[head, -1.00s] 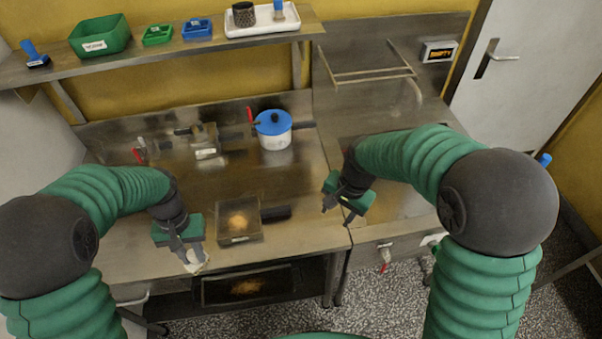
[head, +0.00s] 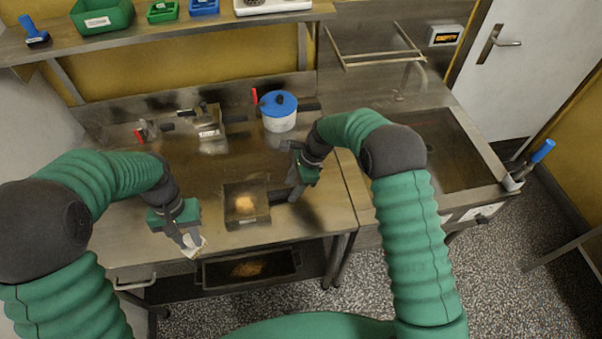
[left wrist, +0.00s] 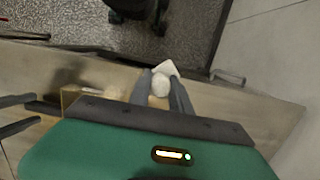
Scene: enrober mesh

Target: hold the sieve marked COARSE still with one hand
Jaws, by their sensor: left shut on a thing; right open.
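A square metal sieve (head: 234,217) with an orange-brown heap in it sits near the bench's front edge. Its dark handle (head: 278,196) points right. I cannot read any marking on it. My right gripper (head: 296,196) is open at the outer end of this handle; I cannot tell whether the handle lies between its fingers. My left gripper (head: 186,240) is left of the sieve at the front edge, shut on a crumpled white thing (head: 196,247). In the left wrist view the white thing (left wrist: 161,84) shows between the fingertips.
A dark tray (head: 211,284) with orange crumbs is below the bench front. A white pot with a blue lid (head: 277,105) and metal tools with dark handles (head: 208,121) stand at the back. A sink (head: 437,150) is at right. Bare steel lies behind the sieve.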

